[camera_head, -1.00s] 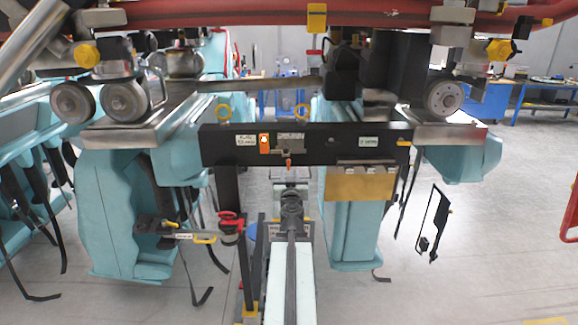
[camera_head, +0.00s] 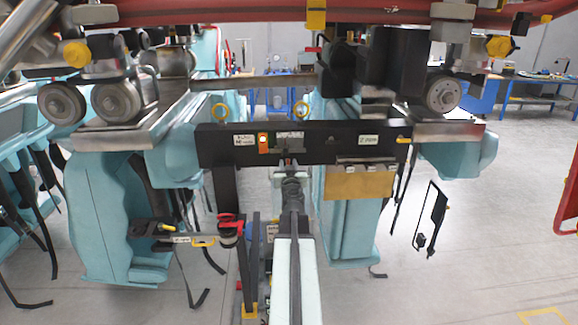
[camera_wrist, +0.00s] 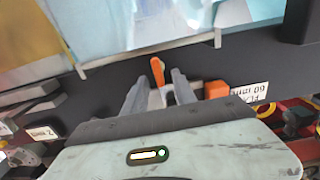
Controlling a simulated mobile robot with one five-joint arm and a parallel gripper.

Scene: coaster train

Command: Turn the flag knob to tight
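A small orange flag knob (camera_wrist: 157,72) shows in the wrist view against the dark face of the black crossbeam (camera_head: 340,140). It lies between and just beyond the tips of my gripper (camera_wrist: 161,82). The two grey fingers are apart, one on each side of the knob; I cannot tell whether either touches it. In the head view my gripper (camera_head: 291,172) is in front of the middle of the beam, and the knob is hidden behind it.
An orange plate (camera_head: 263,143) and white labels (camera_head: 244,140) are on the beam, left of my gripper. A brass-coloured plate (camera_head: 358,183) hangs on its right. A red-topped post part (camera_head: 230,222) stands left of my arm. Teal seats flank both sides.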

